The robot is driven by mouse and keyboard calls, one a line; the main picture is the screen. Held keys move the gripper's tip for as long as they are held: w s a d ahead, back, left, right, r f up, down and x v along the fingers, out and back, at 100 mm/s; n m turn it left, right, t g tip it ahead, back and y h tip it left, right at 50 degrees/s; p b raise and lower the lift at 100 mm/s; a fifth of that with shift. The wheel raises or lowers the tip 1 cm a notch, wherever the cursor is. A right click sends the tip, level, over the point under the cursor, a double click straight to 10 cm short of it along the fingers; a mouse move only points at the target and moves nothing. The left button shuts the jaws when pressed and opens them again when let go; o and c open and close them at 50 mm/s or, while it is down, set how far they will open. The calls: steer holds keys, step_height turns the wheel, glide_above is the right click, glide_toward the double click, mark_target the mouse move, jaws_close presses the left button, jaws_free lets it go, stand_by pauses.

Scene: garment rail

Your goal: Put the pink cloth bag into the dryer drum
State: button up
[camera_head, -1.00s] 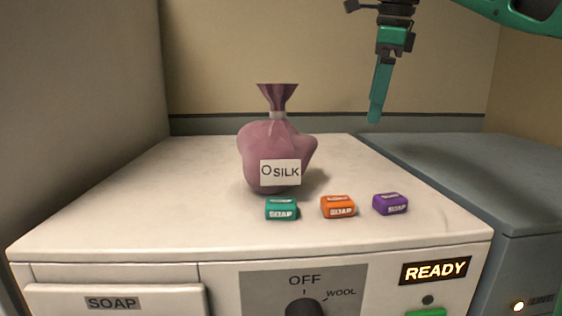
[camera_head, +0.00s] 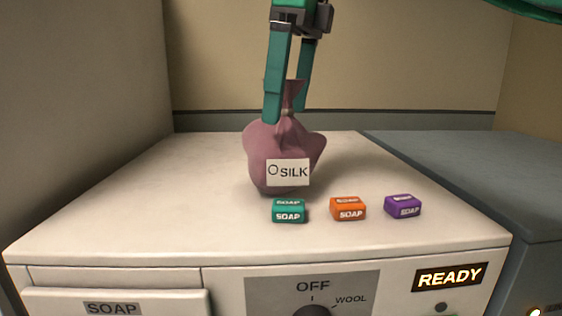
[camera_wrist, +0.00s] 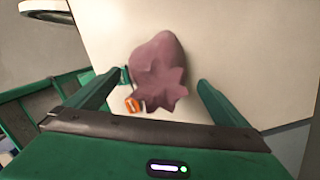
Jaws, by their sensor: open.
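The pink cloth bag (camera_head: 277,150) stands upright on top of the white machine, with a tied neck and a label reading "SILK". My gripper (camera_head: 286,115) is open and points down over the bag, its fingers at the height of the bag's gathered top. One finger is in front of the top and partly hides it; the other shows just behind it to the right. In the wrist view the bag (camera_wrist: 160,75) lies between the two spread fingers, with space on either side. I cannot see the dryer drum.
The white machine's top (camera_head: 130,200) has teal (camera_head: 289,211), orange (camera_head: 348,209) and purple (camera_head: 402,206) soap boxes in front of the bag. Its front has a soap drawer (camera_head: 110,303), a dial (camera_head: 312,312) and a READY sign (camera_head: 449,277). A grey-blue unit (camera_head: 480,180) stands right.

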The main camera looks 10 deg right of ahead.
mark_target(280, 128)
steer(key=shift+w+a+f, duration=0.1)
steer(key=shift+a+f, duration=0.15)
steer(key=shift+f, duration=0.65)
steer(key=shift+w+a+f, duration=0.15)
steer(key=shift+a+f, duration=0.05)
steer(key=shift+f, duration=0.65)
steer(key=shift+w+a+f, duration=0.1)
steer(key=shift+a+f, duration=0.15)
steer(key=shift+f, duration=1.4)
steer(key=shift+w, duration=0.1)
steer(key=c, duration=1.1)
